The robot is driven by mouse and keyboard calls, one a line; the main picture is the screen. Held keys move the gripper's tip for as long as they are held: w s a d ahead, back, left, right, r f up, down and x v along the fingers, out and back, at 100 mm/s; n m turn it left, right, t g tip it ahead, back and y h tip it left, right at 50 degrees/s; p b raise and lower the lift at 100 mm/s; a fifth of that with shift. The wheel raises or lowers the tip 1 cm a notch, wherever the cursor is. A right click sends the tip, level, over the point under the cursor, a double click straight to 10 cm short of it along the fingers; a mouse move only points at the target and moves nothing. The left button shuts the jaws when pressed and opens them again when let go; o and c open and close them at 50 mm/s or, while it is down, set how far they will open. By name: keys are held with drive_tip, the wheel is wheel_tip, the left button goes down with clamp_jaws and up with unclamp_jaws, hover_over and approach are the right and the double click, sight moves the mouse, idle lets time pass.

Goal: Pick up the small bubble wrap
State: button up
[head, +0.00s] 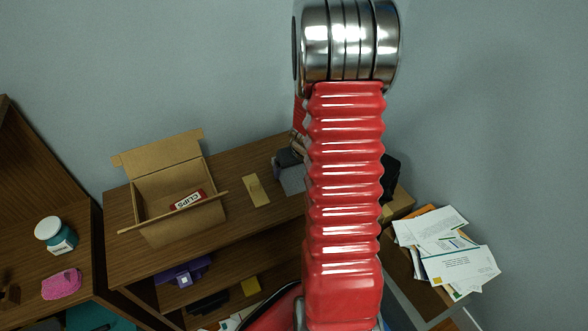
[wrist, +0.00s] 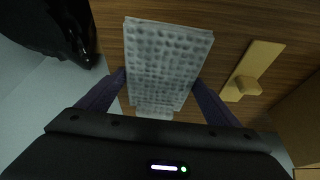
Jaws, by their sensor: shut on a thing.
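The small bubble wrap is a grey-white sheet with rows of round bubbles (wrist: 167,45) in the middle of the wrist view. My gripper (wrist: 159,78) is shut on it, with one dark finger at each side edge. In the head view the bubble wrap (head: 293,181) is a greyish patch at the back right of the wooden desk, partly hidden by my red arm. Whether it touches the desk top is hard to tell.
An open cardboard box (head: 160,205) with a red-and-white clips box (head: 189,200) stands at the left. A tan block with a knob (head: 256,190) lies on the desk (head: 235,236) beside the bubble wrap. A dark object (wrist: 62,28) is close at the wrist view's upper left. Papers (head: 447,248) lie at right.

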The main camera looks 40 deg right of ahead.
sight(295, 171)
wheel_tip(295, 171, up, 10)
idle(0.6)
idle(0.9)
